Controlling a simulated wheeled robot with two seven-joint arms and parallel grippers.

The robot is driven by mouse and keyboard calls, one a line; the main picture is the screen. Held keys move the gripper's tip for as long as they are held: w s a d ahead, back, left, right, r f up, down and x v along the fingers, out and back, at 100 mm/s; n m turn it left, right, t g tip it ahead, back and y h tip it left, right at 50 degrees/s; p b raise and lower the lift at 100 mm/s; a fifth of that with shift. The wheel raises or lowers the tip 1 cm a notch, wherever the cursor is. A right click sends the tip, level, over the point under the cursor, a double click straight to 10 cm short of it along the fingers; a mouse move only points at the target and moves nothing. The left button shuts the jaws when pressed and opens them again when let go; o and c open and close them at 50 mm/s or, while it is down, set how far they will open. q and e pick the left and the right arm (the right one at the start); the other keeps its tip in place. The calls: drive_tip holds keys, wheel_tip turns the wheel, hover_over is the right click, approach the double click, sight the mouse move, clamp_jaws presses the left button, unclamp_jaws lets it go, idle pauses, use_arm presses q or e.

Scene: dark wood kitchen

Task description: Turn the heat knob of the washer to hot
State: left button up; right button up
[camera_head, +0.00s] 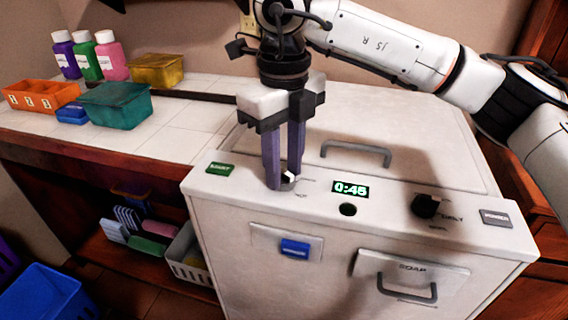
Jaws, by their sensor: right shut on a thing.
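The white washer (400,155) stands at the centre right, with its controls along the front top edge. My right gripper (282,182) points down from above and is shut on the heat knob (290,179) at the left part of the panel. Only a small dark and white part of the knob shows beside the fingers. A "HOT" label shows just right of it; the knob's setting cannot be read. A second black knob (427,206) sits at the right of the panel. My left gripper is not in view.
A green button (220,168), a display (350,189) reading 0:45 and a lid handle (356,153) are near the gripper. Bottles (87,58), an orange tray (40,96) and a teal box (115,106) stand on the left counter. A blue bin (55,295) is on the floor.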

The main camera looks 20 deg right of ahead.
sight(284, 171)
idle(0.5)
drive_tip(key=o, duration=1.1)
wheel_tip(284, 171, up, 10)
drive_tip(key=shift+r+p, duration=0.2)
drive_tip(key=shift+p, duration=0.35)
